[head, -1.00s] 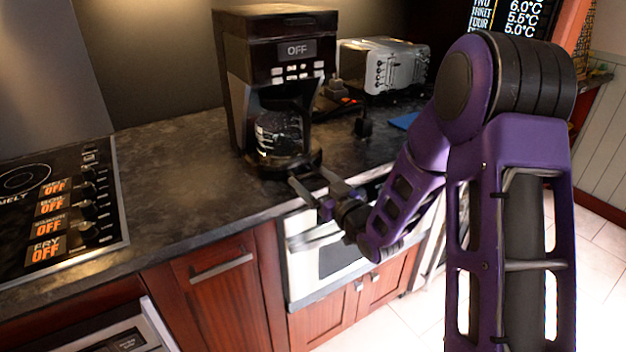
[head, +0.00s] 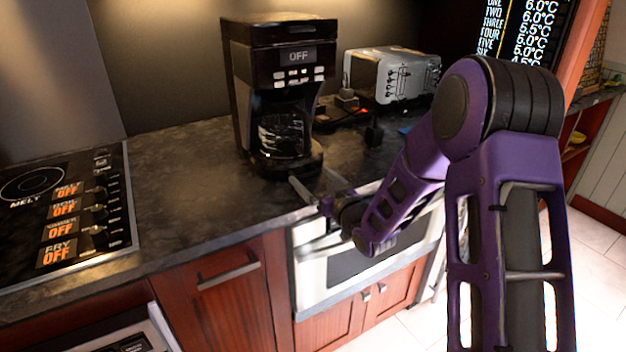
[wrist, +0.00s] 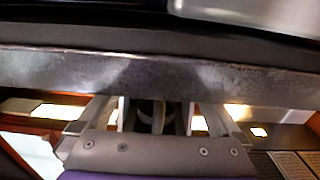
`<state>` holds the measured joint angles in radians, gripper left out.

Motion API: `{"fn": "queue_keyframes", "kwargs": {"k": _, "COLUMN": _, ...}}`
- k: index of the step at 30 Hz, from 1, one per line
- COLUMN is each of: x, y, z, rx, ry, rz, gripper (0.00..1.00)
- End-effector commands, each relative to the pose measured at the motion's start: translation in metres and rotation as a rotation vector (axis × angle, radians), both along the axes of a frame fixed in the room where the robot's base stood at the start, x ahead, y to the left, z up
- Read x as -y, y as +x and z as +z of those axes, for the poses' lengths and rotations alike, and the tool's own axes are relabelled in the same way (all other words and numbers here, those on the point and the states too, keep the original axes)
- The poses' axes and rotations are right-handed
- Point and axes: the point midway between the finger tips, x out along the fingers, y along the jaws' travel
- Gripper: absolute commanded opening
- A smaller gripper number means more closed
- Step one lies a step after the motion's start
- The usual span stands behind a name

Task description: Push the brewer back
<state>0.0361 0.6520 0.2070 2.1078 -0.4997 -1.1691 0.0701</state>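The brewer (head: 275,97) is a black coffee maker with an "OFF" display, standing upright on the dark counter close to its front edge. Its glass carafe (head: 281,136) sits inside it. My gripper (head: 314,184) is at the counter's front edge, just in front and to the right of the brewer's base. Its two fingers are apart with nothing visible between them. I cannot tell if a fingertip touches the base. In the wrist view, the fingers (wrist: 154,115) are spread below the grey counter edge, and a dark shape spans the top.
A stove top (head: 65,205) with several knobs is at the left. The counter (head: 185,170) between stove and brewer is clear. A white oven (head: 345,262) sits below my gripper.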

Motion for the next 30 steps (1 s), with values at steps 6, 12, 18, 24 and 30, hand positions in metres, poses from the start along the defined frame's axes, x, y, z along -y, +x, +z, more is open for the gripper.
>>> {"fn": "queue_keyframes", "kwargs": {"k": 6, "x": 0.005, "y": -0.008, "z": -0.001, "rx": -0.003, "ry": -0.001, "rz": 0.001, "gripper": 1.00}}
{"fn": "queue_keyframes", "kwargs": {"k": 12, "x": 0.028, "y": -0.041, "z": -0.001, "rx": -0.003, "ry": -0.002, "rz": -0.001, "gripper": 1.00}}
{"fn": "queue_keyframes", "kwargs": {"k": 18, "x": 0.056, "y": -0.083, "z": -0.001, "rx": -0.004, "ry": -0.001, "rz": -0.002, "gripper": 1.00}}
{"fn": "queue_keyframes", "kwargs": {"k": 24, "x": 0.082, "y": -0.121, "z": -0.001, "rx": -0.002, "ry": 0.000, "rz": -0.004, "gripper": 1.00}}
{"fn": "queue_keyframes", "kwargs": {"k": 30, "x": 0.093, "y": -0.138, "z": 0.002, "rx": -0.004, "ry": -0.001, "rz": -0.001, "gripper": 1.00}}
